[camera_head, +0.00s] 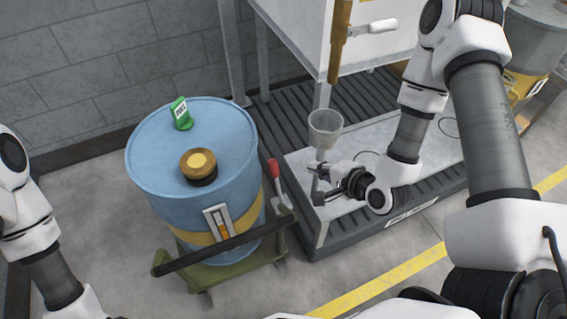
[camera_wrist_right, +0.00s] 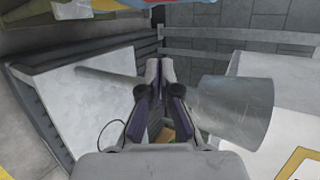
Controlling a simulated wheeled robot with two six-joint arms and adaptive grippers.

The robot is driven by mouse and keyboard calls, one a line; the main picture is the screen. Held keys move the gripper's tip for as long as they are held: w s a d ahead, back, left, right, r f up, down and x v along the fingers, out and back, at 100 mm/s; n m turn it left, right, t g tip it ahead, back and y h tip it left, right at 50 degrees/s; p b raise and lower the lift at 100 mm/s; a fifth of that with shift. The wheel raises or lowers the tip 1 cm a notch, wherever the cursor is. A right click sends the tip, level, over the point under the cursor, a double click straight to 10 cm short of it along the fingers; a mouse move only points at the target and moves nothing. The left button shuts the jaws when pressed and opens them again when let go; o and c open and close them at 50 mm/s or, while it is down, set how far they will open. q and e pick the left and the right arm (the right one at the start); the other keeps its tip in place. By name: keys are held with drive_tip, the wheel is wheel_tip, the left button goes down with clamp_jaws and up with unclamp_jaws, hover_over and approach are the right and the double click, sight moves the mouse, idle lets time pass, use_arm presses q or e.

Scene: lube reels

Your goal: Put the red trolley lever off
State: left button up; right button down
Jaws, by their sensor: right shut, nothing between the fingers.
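The red trolley lever (camera_head: 274,169) stands upright on a metal bracket at the right side of the blue drum (camera_head: 160,145), above the green trolley (camera_head: 225,262). My right gripper (camera_head: 316,183) is to the right of the lever and apart from it, beside the funnel. In the right wrist view its two fingers (camera_wrist_right: 159,68) meet at the tips, shut and empty.
A grey funnel (camera_head: 325,123) stands close behind my right gripper; it also shows in the wrist view (camera_wrist_right: 235,110). A black bar (camera_head: 222,247) crosses the trolley's front. A white cabinet (camera_head: 375,50) stands at the back. The floor in front is clear.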

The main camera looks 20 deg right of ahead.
sight(277, 181)
drive_tip(key=w+a+f+b, duration=0.1)
drive_tip(key=w+a+f, duration=0.2)
drive_tip(key=w+a, duration=0.3)
drive_tip(key=shift+f, duration=0.35)
drive_tip(key=shift+w, duration=0.1)
